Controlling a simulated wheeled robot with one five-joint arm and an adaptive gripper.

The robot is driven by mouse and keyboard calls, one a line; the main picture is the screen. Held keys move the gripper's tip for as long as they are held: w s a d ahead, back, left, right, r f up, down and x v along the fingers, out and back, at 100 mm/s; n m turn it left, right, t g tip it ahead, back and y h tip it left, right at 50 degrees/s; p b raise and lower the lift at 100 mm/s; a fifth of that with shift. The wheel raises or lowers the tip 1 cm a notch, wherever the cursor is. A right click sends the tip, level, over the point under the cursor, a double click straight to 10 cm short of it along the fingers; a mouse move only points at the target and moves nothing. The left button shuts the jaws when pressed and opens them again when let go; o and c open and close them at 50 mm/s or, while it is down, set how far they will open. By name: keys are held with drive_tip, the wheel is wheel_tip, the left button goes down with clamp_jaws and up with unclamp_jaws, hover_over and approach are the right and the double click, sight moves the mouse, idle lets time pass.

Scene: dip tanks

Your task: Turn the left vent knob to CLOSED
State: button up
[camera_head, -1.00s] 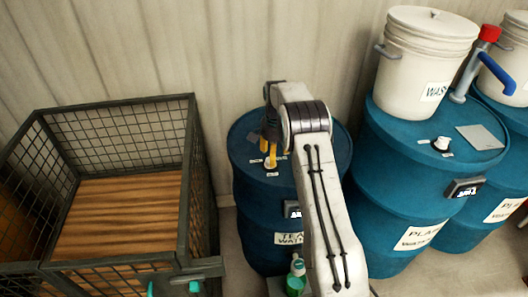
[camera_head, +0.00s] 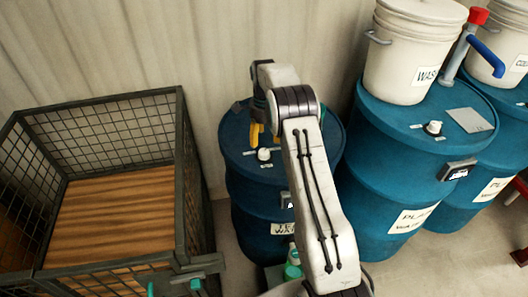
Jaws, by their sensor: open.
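The left vent knob (camera_head: 263,154) is a small white knob on the lid of the left blue drum (camera_head: 232,158). Small white labels lie around it, too small to read. My gripper (camera_head: 256,134) has yellow fingers and is above and slightly behind the knob, apart from it. It is open and empty. My arm hides the right part of this drum's lid and some of its front label.
A mesh crate (camera_head: 180,165) with a wooden floor stands at the left. Another blue drum (camera_head: 385,190) at the right carries a white bucket (camera_head: 405,60), a second knob (camera_head: 434,127) and a grey plate (camera_head: 469,120). A green bottle (camera_head: 292,268) stands in front of the left drum.

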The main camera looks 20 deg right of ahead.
sight(264, 151)
drive_tip(key=shift+f, duration=0.45)
drive_tip(key=shift+f+p, duration=0.85)
drive_tip(key=shift+f, duration=2.4)
drive_tip(key=c, duration=1.2)
